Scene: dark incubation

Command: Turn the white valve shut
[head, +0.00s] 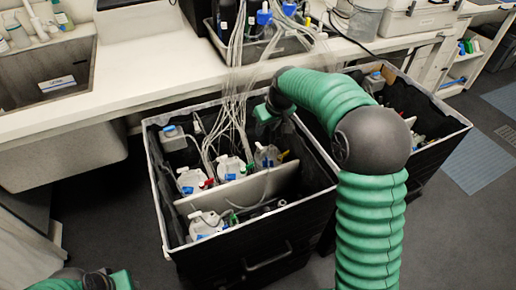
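A black bin (230,252) on the floor holds several white bottles with lines and small colored fittings, such as one white bottle (230,167) with a blue fitting. I cannot make out which small white part is the valve. My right arm reaches in from the lower right, and my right gripper (266,113) hangs over the bin's back right part, above a bottle with a blue fitting (267,155). Its fingers are too small and dark to tell open or shut. My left gripper (108,281) is at the bottom left edge, partly cut off, apart from the bin.
A bundle of clear tubes (235,85) runs from a black tray (262,48) on the white counter (150,65) down into the bin, close beside my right gripper. A second black bin (436,142) stands to the right, partly behind my arm. A sink (45,75) is at left.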

